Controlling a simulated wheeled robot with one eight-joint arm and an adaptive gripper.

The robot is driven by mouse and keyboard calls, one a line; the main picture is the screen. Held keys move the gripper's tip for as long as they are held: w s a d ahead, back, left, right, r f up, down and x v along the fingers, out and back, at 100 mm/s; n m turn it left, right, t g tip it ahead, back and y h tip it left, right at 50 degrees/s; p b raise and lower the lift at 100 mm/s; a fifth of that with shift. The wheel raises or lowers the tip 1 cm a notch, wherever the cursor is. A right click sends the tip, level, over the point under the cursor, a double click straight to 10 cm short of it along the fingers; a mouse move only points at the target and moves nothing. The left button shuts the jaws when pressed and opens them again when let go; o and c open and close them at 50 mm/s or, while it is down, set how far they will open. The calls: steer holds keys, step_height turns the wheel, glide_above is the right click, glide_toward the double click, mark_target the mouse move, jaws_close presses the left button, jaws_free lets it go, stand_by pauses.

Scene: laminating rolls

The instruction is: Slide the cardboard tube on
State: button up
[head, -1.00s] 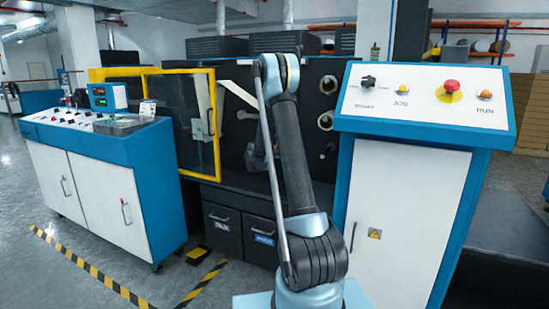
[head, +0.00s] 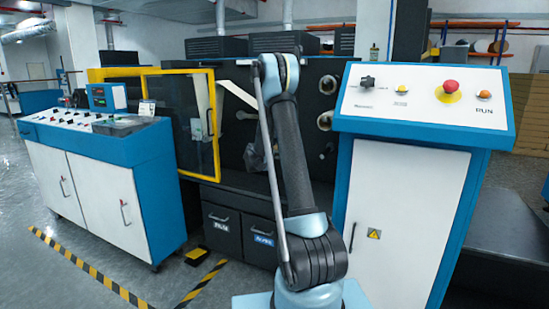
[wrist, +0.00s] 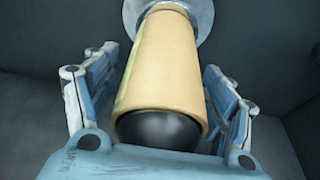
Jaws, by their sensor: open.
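The tan cardboard tube (wrist: 162,72) shows in the wrist view, around a shaft with a dark rounded end (wrist: 158,130) that shows at the tube's near opening. The tube's far end is at a round grey metal flange (wrist: 200,14); I cannot tell whether they touch. My gripper (wrist: 165,95) is open, with one blue-and-white finger on each side of the tube and a gap on both sides. In the head view my arm hides the gripper and the tube.
The dark laminating machine (head: 230,150) stands behind my arm, with a yellow-framed guard door (head: 180,122) at its left. A blue-and-white control console (head: 405,215) stands close on the right. Another control cabinet (head: 85,185) stands left. Striped floor tape (head: 110,285) marks open floor between.

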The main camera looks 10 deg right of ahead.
steer(key=v, duration=1.1)
steer(key=s+d+r+m+g+y, duration=0.1)
steer(key=s+d+r+m+g, duration=0.15)
steer(key=s+m, duration=0.75)
steer(key=s+d+r+m+g+y, duration=0.1)
steer(key=s+d+m+g, duration=0.25)
steer(key=s, duration=1.25)
steer(key=s+a+f+m+g+y, duration=0.1)
steer(key=s+m, duration=0.4)
steer(key=s, duration=0.5)
steer(key=s+a+f+m+g+y, duration=0.1)
steer(key=s+a+f+m+y, duration=0.2)
steer(key=s, duration=0.7)
steer(key=s+a+f+m+g+y, duration=0.1)
steer(key=s+a+f+m+y, duration=0.1)
steer(key=s+f+m, duration=0.4)
steer(key=s+m, duration=0.1)
steer(key=s, duration=0.4)
steer(key=shift+g+y, duration=0.3)
steer(key=shift+a, duration=0.1)
